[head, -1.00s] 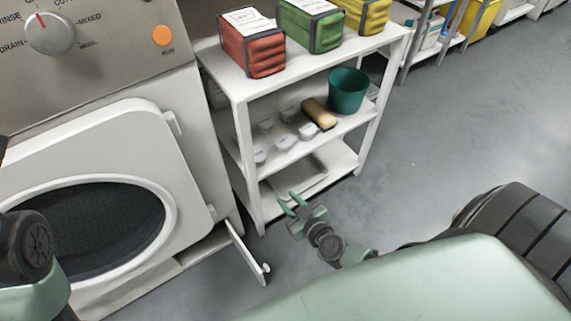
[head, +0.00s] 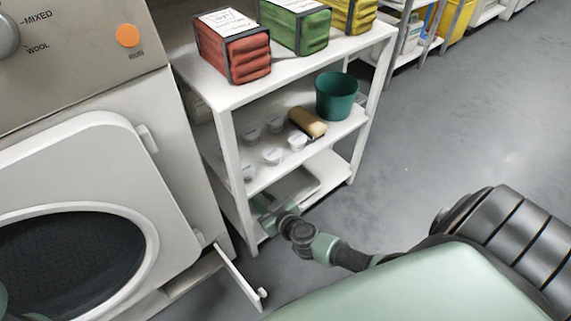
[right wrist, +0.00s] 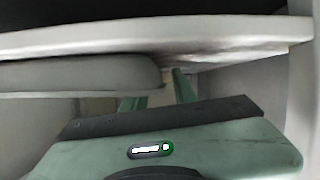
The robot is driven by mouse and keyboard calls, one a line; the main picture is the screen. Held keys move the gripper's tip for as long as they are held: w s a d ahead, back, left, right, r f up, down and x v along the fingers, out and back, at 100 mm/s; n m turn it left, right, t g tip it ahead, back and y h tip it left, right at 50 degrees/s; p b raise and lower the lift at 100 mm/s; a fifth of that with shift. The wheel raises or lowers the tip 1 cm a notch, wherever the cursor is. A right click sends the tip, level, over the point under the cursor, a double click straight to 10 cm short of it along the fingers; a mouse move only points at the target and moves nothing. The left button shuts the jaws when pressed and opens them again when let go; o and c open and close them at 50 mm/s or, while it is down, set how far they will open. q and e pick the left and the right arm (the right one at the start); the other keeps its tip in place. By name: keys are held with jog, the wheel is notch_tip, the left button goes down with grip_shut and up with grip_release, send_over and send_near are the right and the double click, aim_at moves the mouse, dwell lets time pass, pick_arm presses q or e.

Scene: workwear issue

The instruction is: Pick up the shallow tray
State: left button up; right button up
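The shallow tray (head: 298,187) is light grey and lies on the bottom shelf of the white rack, partly hidden by the middle shelf. My right gripper (head: 262,203) has its fingers at the front of that bottom shelf, by the tray's near left end. In the right wrist view the two green fingers (right wrist: 160,94) stand apart with a gap between them. A grey rounded edge, which looks like the tray (right wrist: 80,75), is close to the left finger; I cannot tell whether they touch. My left gripper is out of view.
The rack (head: 228,150) holds red, green and yellow packs on top. Its middle shelf bears a green bucket (head: 337,95), a brush (head: 307,122) and several small white pots. A washing machine with an open lower flap (head: 240,279) stands left.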

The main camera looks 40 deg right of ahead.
grip_shut()
dwell(1.4)
